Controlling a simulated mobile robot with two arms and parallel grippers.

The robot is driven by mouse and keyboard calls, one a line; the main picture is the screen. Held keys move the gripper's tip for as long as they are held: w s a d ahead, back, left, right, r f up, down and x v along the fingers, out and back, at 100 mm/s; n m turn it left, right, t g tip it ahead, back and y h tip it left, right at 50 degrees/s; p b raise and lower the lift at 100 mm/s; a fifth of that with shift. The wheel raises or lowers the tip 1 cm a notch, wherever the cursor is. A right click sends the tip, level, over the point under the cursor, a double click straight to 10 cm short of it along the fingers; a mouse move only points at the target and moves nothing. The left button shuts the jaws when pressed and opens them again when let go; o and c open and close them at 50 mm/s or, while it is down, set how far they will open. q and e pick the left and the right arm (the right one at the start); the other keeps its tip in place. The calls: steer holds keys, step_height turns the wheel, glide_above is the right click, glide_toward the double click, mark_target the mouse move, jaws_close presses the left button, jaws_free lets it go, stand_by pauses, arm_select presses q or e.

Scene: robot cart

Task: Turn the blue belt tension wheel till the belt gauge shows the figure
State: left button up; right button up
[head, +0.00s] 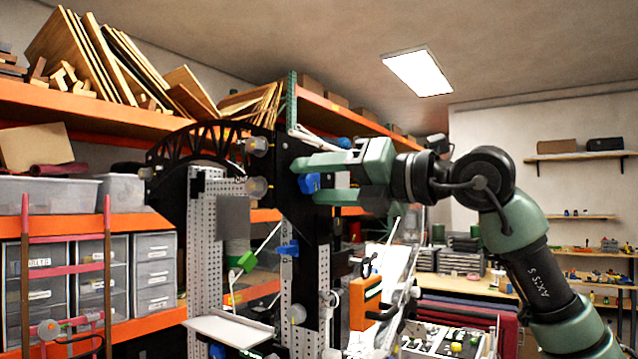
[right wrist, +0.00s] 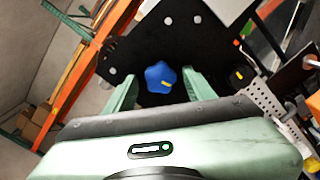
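The blue tension wheel (head: 309,183) is a small lobed knob on the black plate of the machine (head: 296,215). In the right wrist view the wheel (right wrist: 158,76) shows a yellow mark and lies between the fingertips. My right gripper (head: 316,178) is open, with one green finger above and one below the wheel in the head view. In the right wrist view the gripper (right wrist: 157,82) shows gaps beside the wheel; I cannot tell whether either finger touches it. No readable belt gauge shows. My left gripper is not in view.
Another blue part (head: 288,248) sits lower on the machine. A white tray (head: 230,330) juts out at its front. An orange block (head: 364,304) stands below my right arm. Orange shelves (head: 90,113) with bins and boards line the left wall.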

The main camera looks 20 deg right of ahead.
steer(key=shift+f, duration=0.1)
steer(key=shift+s+d, duration=0.1)
steer(key=shift+s, duration=0.1)
steer(key=b+v, duration=0.3)
steer(key=v, duration=0.4)
steer(key=shift+d, duration=0.15)
steer(key=shift+s, duration=0.1)
stand_by(0.4)
